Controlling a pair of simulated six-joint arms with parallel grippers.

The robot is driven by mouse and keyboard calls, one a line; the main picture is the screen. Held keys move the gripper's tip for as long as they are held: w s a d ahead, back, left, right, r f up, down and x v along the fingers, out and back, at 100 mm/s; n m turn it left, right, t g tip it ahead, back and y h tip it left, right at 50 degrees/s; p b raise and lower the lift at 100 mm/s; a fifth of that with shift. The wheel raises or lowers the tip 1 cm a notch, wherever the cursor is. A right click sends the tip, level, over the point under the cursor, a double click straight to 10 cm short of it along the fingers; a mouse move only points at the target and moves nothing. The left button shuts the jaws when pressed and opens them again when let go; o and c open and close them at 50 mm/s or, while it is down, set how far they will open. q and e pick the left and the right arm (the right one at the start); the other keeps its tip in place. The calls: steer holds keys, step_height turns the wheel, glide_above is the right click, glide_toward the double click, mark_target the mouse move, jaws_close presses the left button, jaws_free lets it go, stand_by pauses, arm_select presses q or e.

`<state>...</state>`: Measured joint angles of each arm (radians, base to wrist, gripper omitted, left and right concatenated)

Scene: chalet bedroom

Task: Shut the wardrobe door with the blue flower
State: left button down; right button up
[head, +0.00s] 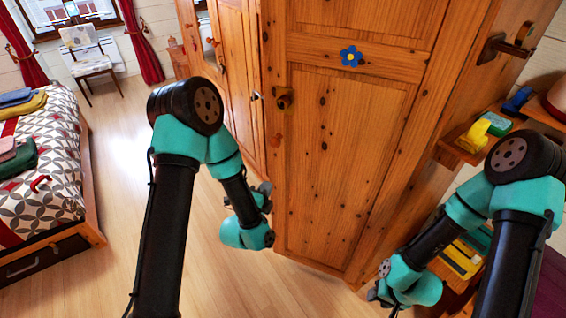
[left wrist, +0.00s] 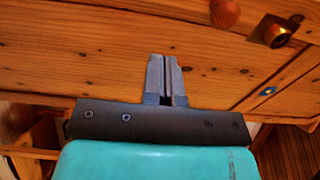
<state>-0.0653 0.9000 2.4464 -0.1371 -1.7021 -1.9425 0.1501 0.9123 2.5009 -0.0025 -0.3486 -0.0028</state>
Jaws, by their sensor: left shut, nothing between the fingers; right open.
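The wardrobe door (head: 345,160) with the blue flower (head: 350,57) is pine and fills the middle of the head view. Its round knob (head: 277,140) and brass lock plate (head: 284,99) are near its left edge. I cannot tell how far it stands from its frame. My left gripper (head: 265,188) is low beside the door's left edge. In the left wrist view its fingers (left wrist: 165,78) are shut and empty in front of pine wood; contact is unclear. The flower (left wrist: 268,91) shows at the right there. My right gripper (head: 374,293) is open, low in front of the wardrobe's right side.
Other wardrobe doors (head: 236,70) stand to the left. A bed (head: 50,180) is at the far left, a chair (head: 86,58) at the back. Shelves with a yellow-green item (head: 472,136) are at the right. Floor (head: 115,270) between bed and wardrobe is clear.

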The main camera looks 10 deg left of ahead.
mark_target(286, 158)
arm_select(q)
steer(key=x, duration=1.3)
steer(key=shift+w+d, duration=0.15)
steer(key=shift+w, duration=0.25)
steer(key=shift+w, duration=0.1)
